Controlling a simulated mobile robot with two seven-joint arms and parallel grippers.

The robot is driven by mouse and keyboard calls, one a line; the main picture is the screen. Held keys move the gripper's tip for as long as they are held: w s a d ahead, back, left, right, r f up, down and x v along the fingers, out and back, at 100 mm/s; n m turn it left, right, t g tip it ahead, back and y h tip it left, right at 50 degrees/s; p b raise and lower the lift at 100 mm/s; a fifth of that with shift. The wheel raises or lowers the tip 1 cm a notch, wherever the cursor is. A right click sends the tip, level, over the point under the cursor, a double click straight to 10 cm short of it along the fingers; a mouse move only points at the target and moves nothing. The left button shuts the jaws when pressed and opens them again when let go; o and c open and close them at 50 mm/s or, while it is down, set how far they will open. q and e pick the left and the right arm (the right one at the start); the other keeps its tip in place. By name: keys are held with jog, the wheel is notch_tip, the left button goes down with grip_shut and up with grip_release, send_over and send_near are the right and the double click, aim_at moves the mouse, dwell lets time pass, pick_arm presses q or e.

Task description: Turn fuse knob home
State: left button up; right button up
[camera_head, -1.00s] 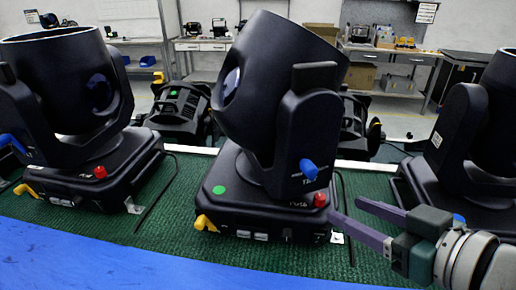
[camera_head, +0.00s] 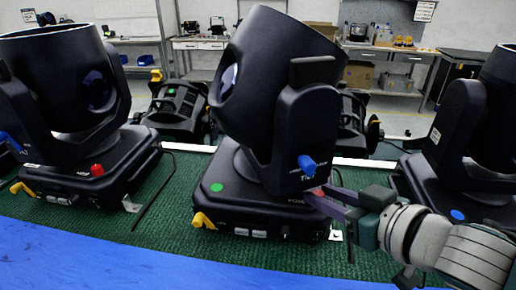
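The red fuse knob (camera_head: 318,190) is on the base of the middle black moving-head lamp (camera_head: 272,80), at its right front corner. Only a small piece of the knob shows, as my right gripper's fingers cover most of it. My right gripper (camera_head: 318,196) comes in from the right, with its two purple fingertips at the knob, one on each side of what shows. I cannot tell whether the fingers press on it. A blue knob (camera_head: 307,163) is on the yoke just above the fingertips. My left gripper is not in view.
Similar lamps stand at left (camera_head: 60,90) and right (camera_head: 465,130) on a green mat (camera_head: 170,225). The left lamp has its own red knob (camera_head: 97,170). A yellow lever (camera_head: 203,220) sticks out of the middle base's front left. A blue strip (camera_head: 90,260) runs along the front.

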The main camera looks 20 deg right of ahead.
grip_shut()
dwell(0.3)
